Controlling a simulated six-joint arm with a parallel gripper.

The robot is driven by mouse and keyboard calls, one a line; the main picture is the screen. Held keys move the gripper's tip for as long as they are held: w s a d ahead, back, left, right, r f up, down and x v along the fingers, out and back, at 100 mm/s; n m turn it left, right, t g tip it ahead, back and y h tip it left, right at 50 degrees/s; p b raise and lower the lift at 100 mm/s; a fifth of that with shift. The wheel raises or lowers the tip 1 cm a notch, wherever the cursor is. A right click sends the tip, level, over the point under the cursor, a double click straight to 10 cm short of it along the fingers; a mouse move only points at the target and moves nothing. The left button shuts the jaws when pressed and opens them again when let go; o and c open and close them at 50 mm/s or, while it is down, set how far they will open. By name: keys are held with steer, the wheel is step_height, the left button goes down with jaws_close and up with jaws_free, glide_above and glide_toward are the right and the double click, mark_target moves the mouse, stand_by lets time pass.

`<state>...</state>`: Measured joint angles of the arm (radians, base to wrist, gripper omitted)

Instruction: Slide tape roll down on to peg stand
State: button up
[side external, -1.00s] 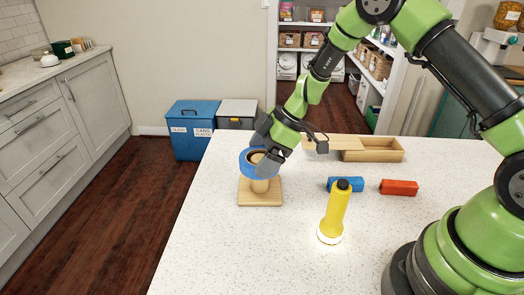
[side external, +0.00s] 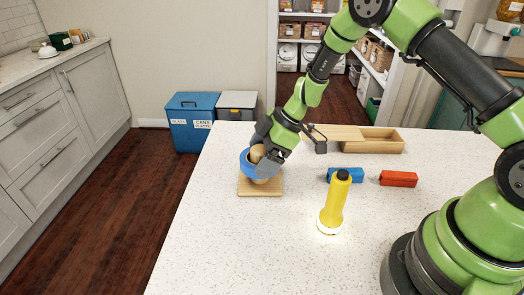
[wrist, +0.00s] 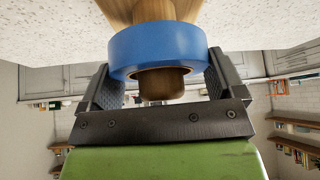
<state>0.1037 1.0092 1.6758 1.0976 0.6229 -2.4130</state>
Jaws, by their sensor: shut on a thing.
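The blue tape roll (side external: 248,168) is around the wooden peg of the peg stand (side external: 260,188). The rounded peg top (side external: 257,153) sticks up through the roll's hole.
A lit yellow flashlight (side external: 335,202) stands upright on the white counter (side external: 230,250). A blue block (side external: 346,175) and a red block (side external: 398,179) lie to the right of the stand. An open wooden box (side external: 372,146) is behind them. The front left counter is clear.

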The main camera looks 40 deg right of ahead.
steer(key=shift+f, duration=1.05)
steer(key=o, duration=0.7)
steer(key=v, duration=0.9)
steer(key=shift+s+d+r, duration=0.15)
steer(key=shift+r, duration=0.2)
steer(key=s+a+r+m+t+h, duration=0.1)
steer(key=s+a+r+m, duration=0.2)
steer(key=r, duration=0.5)
steer(key=s+a+r+m, duration=0.1)
steer(key=s+r+m, duration=0.3)
steer(key=s+r, duration=0.25)
steer(key=s+r+m+t+h, duration=0.1)
steer(key=s+m, duration=0.2)
steer(key=s, duration=0.1)
steer(key=s+r+m+t, duration=0.1)
steer(key=s+r+m, duration=0.1)
steer(key=s, duration=0.2)
steer(key=s+d+r+m+h, duration=0.1)
steer(key=s+m, duration=0.2)
steer(key=s, duration=0.1)
steer(key=shift+s+r+m+t+h, duration=0.1)
steer(key=shift+r+m+t+h, duration=0.2)
steer(key=shift+r+t, duration=0.1)
